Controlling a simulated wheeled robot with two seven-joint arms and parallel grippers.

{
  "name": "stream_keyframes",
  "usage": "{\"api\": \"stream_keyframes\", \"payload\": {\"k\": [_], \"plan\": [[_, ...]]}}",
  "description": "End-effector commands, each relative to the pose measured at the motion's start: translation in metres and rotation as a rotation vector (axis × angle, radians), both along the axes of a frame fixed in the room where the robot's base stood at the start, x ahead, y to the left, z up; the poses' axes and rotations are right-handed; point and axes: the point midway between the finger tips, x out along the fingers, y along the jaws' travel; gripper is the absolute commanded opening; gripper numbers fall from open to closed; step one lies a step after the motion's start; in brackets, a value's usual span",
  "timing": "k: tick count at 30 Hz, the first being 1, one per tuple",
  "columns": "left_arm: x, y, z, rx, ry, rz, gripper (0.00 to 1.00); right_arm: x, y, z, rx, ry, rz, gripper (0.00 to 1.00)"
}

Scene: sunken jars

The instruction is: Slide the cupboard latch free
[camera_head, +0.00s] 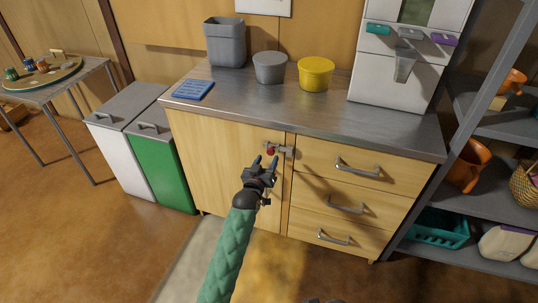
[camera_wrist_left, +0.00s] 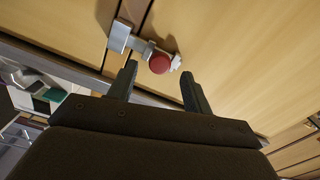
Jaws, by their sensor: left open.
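The latch (camera_head: 283,150) is a grey metal bolt with a red knob (camera_head: 270,151), fixed across the gap between the cupboard door (camera_head: 225,160) and the drawer side. In the left wrist view the latch (camera_wrist_left: 120,36) lies just beyond my fingers, and its red knob (camera_wrist_left: 159,64) sits between the two fingertips in the picture. My left gripper (camera_head: 265,161) is open and empty, just below and in front of the knob. I cannot tell whether a finger touches it. The cupboard door is shut. My right gripper is not clearly in view.
The steel counter (camera_head: 228,101) carries a grey bin (camera_head: 226,45), a grey pot (camera_head: 269,69), a yellow tub (camera_head: 315,75) and a white dispenser (camera_head: 400,75). Drawer handles (camera_head: 357,168) stick out right of the latch. White and green bins (camera_head: 162,170) stand left; shelves (camera_head: 485,185) stand right.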

Motion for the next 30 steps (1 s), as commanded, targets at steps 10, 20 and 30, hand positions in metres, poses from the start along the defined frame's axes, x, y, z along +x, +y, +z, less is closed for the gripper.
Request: {"api": "stream_keyframes", "payload": {"k": [10,20,30], "plan": [[0.033,-0.010,0.000,0.001,0.001,0.000,0.50,-0.002,-0.006,0.007,-0.014,0.016,-0.003,0.36],[0.035,-0.011,0.000,0.001,0.001,0.000,0.50,-0.003,-0.007,0.008,-0.015,0.017,-0.003,0.36],[0.035,-0.011,0.000,0.001,0.001,0.000,0.00,-0.003,-0.007,0.007,-0.017,0.018,-0.003,0.36]]}}
